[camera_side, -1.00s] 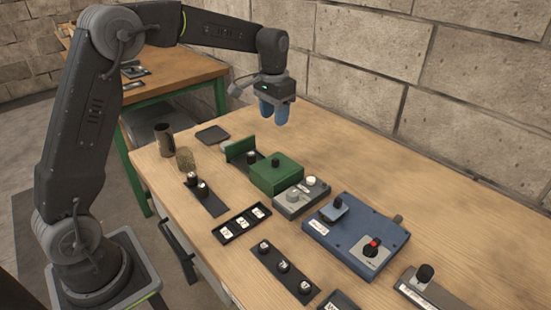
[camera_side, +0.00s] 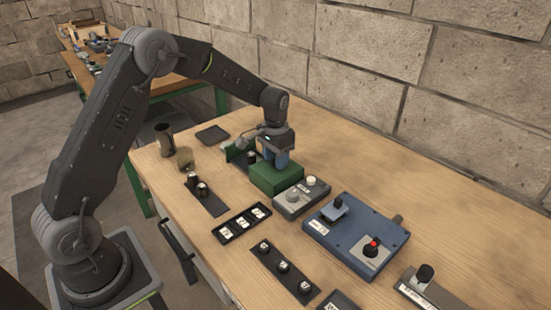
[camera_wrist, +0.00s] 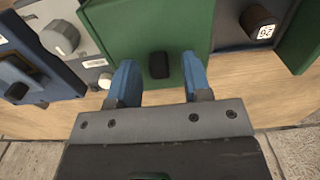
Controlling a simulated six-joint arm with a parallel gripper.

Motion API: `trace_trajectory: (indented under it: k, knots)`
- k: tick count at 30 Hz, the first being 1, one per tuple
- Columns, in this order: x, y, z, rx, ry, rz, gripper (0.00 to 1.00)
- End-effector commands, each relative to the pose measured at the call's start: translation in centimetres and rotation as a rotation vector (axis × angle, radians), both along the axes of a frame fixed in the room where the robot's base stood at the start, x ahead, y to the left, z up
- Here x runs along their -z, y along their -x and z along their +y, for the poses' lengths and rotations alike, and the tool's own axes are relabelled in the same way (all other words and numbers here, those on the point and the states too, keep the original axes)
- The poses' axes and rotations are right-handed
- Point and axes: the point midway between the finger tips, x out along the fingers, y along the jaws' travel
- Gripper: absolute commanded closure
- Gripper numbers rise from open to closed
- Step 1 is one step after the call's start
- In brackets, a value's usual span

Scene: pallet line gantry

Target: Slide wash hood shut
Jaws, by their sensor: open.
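The wash hood looks to be the green box (camera_side: 277,181) in the side view; it also shows in the wrist view (camera_wrist: 135,25). A gap separates it from an upright green end panel (camera_side: 238,149), and a labelled black piece (camera_wrist: 259,22) stands in that gap. The hood is not against the panel. My gripper (camera_side: 277,161) is low at the hood's top. In the wrist view its blue fingers (camera_wrist: 160,80) are open, one on each side of the hood's black knob (camera_wrist: 159,65). I cannot tell whether they touch it.
A grey box with knobs (camera_side: 301,196) stands close beside the hood, then a blue control box (camera_side: 357,232) with a red-topped knob. Trays of labelled pieces (camera_side: 241,226) lie in front. A mug (camera_side: 164,140) stands at the left. The bench by the wall is clear.

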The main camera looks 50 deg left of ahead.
Motion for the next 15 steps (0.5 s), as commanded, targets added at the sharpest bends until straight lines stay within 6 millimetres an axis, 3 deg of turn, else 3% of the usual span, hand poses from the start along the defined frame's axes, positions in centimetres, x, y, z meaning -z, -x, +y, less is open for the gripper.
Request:
trace_trajectory:
  k: [10, 15]
  knots:
    - [0.47, 0.03, -0.01, 0.000, 0.000, 0.001, 0.55]
    - [0.45, 0.02, -0.01, 0.000, 0.000, 0.000, 0.71]
